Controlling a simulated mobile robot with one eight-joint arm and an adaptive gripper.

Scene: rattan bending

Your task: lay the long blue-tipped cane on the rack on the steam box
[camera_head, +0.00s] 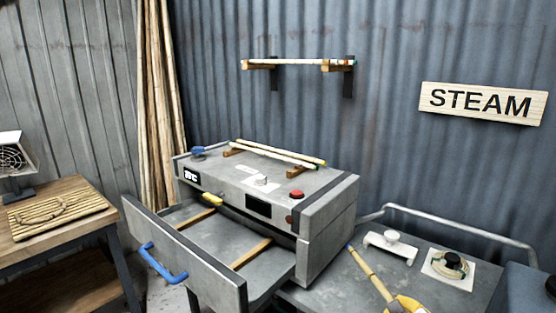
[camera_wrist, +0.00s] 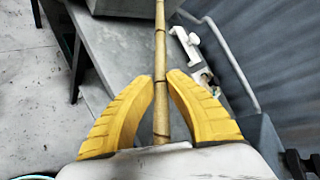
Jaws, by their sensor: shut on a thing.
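My gripper (camera_head: 405,304) is at the bottom right of the head view, with yellow fingers. It is shut on a tan jointed cane (camera_head: 372,275), which also shows between the fingers in the wrist view (camera_wrist: 160,45). The cane slants up and left in the head view, its far end near the right side of the steam box (camera_head: 328,222). On the box's top, a rack of wooden blocks (camera_head: 297,193) bears two pale canes (camera_head: 282,152). The box's drawer (camera_head: 185,262) stands open, with wooden bars inside.
A metal rail (camera_head: 455,229) runs behind. Wall brackets (camera_head: 338,66) hold more cane. A wooden table (camera_head: 55,238) stands left.

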